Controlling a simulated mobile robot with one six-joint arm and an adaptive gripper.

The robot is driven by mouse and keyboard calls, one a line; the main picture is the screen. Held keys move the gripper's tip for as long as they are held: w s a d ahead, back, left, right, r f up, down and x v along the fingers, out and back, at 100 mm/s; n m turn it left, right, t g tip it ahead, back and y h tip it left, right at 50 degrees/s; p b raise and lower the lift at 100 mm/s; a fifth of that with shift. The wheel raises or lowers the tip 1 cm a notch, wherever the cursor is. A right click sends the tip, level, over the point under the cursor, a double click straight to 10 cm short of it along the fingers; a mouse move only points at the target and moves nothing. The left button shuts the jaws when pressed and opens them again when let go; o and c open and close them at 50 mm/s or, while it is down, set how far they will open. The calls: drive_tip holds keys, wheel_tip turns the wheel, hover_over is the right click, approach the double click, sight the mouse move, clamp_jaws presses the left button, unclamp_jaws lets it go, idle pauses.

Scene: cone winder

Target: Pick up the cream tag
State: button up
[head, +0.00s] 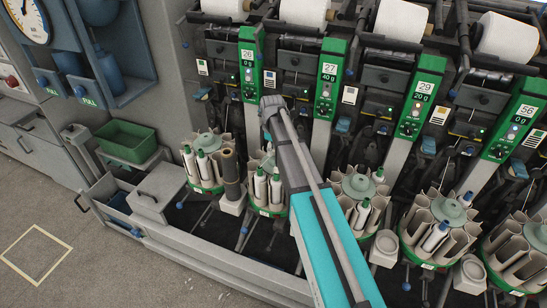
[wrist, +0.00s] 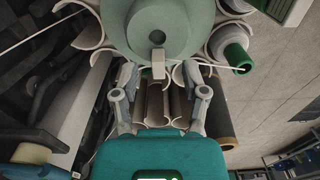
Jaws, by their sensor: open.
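A small cream tag (wrist: 158,64) shows in the wrist view on the pale green round hub (wrist: 150,22) of a bobbin magazine, just below the hub's dark centre hole. My gripper (wrist: 159,80) is open and empty. Its two fingers stand apart left and right of the tag in the picture, with the tag near the gap's far end. I cannot tell how far the fingertips are from it in depth.
In the head view, several similar magazines stand in a row before the winder. A green bin (head: 126,141) sits at left; the floor there is open.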

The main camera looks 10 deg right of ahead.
drive_tip(key=shift+f+b, duration=0.35)
drive_tip(key=shift+f, duration=0.25)
drive_tip(key=c, duration=0.8)
